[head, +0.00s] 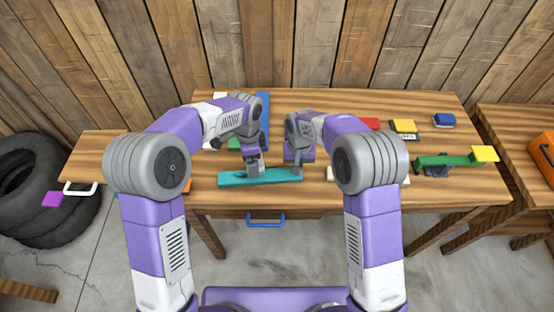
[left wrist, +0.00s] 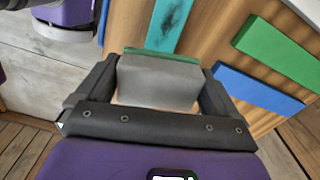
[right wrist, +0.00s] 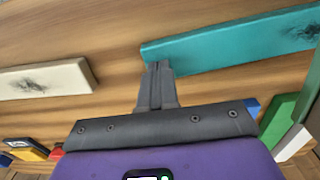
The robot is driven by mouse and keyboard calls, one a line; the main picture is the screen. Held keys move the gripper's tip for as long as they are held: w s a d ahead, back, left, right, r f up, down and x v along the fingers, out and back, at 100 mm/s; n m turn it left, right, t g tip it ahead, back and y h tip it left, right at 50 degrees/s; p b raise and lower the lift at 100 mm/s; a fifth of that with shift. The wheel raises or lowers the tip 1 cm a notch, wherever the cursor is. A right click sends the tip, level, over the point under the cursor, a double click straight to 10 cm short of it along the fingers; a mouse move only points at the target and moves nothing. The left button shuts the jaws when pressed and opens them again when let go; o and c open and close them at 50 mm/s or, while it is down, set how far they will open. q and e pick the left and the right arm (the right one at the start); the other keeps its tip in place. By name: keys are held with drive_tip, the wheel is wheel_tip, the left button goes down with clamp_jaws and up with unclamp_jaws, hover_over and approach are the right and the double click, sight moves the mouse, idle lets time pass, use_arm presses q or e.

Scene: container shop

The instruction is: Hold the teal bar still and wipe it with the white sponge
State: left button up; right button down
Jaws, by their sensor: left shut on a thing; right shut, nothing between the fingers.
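The teal bar (head: 235,180) lies flat near the table's front edge. It also shows in the left wrist view (left wrist: 165,35) and the right wrist view (right wrist: 225,45), with a dark smudge on its top. My left gripper (head: 255,172) is shut on the white sponge (left wrist: 158,85), a pale block with a green layer on its far side. It is over the bar's middle; I cannot tell whether the sponge touches the bar. My right gripper (right wrist: 158,68) is shut and empty, its fingertips at the bar's right end in the head view; contact is unclear.
A smudged cream bar (right wrist: 45,80) lies right of the teal bar in the head view. Green (left wrist: 275,50) and blue (left wrist: 255,90) bars lie behind my left arm. Red (head: 371,123), yellow-and-black (head: 403,126) and blue (head: 443,120) blocks stand back right, near a green bar (head: 440,161).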

idle(1.2)
use_arm(q)
drive_tip(key=shift+f, duration=2.5)
drive_tip(key=shift+f, duration=1.05)
